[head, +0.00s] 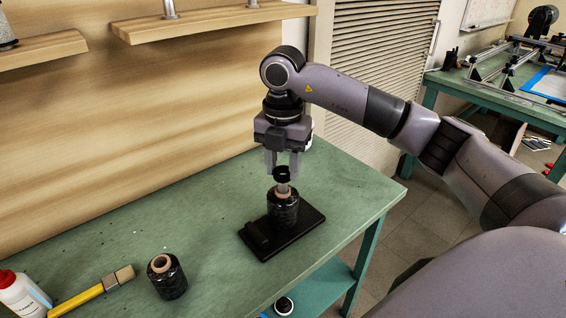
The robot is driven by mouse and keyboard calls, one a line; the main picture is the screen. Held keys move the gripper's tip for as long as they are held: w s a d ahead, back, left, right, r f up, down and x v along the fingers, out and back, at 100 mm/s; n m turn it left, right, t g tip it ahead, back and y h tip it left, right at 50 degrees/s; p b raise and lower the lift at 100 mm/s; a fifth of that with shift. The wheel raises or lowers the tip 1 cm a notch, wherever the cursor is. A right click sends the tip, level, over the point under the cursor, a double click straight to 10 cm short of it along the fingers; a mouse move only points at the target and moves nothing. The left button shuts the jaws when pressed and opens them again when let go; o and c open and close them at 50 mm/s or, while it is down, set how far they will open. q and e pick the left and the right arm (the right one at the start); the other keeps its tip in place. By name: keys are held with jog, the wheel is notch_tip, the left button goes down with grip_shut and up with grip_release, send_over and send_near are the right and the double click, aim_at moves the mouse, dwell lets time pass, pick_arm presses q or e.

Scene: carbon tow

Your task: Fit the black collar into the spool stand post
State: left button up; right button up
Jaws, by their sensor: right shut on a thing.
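My right gripper (282,164) points straight down above the spool stand and is shut on the black collar (281,174). The collar is a small dark ring at the fingertips. It is at the top of the pale spool stand post (283,188); I cannot tell whether it is around the post or just above it. A black tow spool (283,210) sits upright around the post on the dark rectangular stand base (306,233). My left gripper is not in view.
A second black spool (168,284) with a tan core stands at the front left.

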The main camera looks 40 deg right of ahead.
aim_at(283, 178)
jog(key=shift+f+b, duration=1.1)
jog(key=shift+f, duration=0.7)
jog(key=o, duration=1.2)
jog(key=shift+c, duration=0.2)
notch_tip(283, 178, up, 7)
jog(key=shift+r, duration=0.1)
jog(key=shift+s, duration=0.1)
